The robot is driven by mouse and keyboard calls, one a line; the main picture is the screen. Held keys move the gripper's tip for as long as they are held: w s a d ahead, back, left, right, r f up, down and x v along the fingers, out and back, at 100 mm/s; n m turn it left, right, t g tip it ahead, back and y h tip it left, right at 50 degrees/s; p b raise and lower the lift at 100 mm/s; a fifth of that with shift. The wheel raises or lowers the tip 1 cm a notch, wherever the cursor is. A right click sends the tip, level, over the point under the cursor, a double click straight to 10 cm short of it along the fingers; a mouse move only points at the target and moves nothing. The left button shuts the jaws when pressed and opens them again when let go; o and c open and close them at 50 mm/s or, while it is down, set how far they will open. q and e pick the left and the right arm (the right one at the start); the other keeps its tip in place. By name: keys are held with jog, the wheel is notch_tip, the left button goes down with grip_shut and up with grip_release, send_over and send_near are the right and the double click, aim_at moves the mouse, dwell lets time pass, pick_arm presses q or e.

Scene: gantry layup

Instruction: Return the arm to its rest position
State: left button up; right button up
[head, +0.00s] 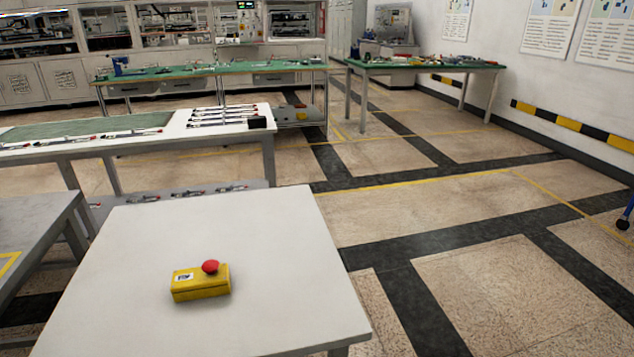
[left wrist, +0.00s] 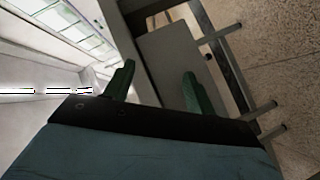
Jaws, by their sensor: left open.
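My left gripper (left wrist: 157,88) shows in the left wrist view, with its two green fingers spread apart and nothing between them. Beyond the fingers there is a grey table surface, with table legs and speckled floor to the right. Neither of my arms shows in the head view. My right gripper is in neither view. In the head view a yellow box (head: 201,284) with a red mushroom button (head: 210,267) sits on a white table (head: 265,235), with no gripper near it.
Behind it stands a longer white table (head: 262,139) carrying several slender parts. A grey table (head: 30,225) is at the left edge. Green-topped benches (head: 425,66) stand farther back.

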pick_arm(q)
jog(key=s+a+f+m+g+y, duration=0.4)
jog(key=s+a+f+g, duration=0.2)
jog(key=s+a+f, duration=0.3)
jog(key=s+a+f+m+g+y, duration=0.3)
jog(key=s+a+f+m+g, duration=0.25)
jog(key=a+f, duration=0.5)
jog(key=s+d+r+p, duration=0.2)
jog(key=s+r+p, duration=0.1)
jog(key=s+p, duration=0.5)
jog(key=s+d+r+g+p, duration=0.1)
jog(key=s+d+r+p, duration=0.2)
jog(key=s+p, duration=0.6)
jog(key=p, duration=0.6)
jog(key=shift+s+r+h, duration=0.15)
jog(key=shift+s+h, duration=0.15)
jog(key=shift+h, duration=0.1)
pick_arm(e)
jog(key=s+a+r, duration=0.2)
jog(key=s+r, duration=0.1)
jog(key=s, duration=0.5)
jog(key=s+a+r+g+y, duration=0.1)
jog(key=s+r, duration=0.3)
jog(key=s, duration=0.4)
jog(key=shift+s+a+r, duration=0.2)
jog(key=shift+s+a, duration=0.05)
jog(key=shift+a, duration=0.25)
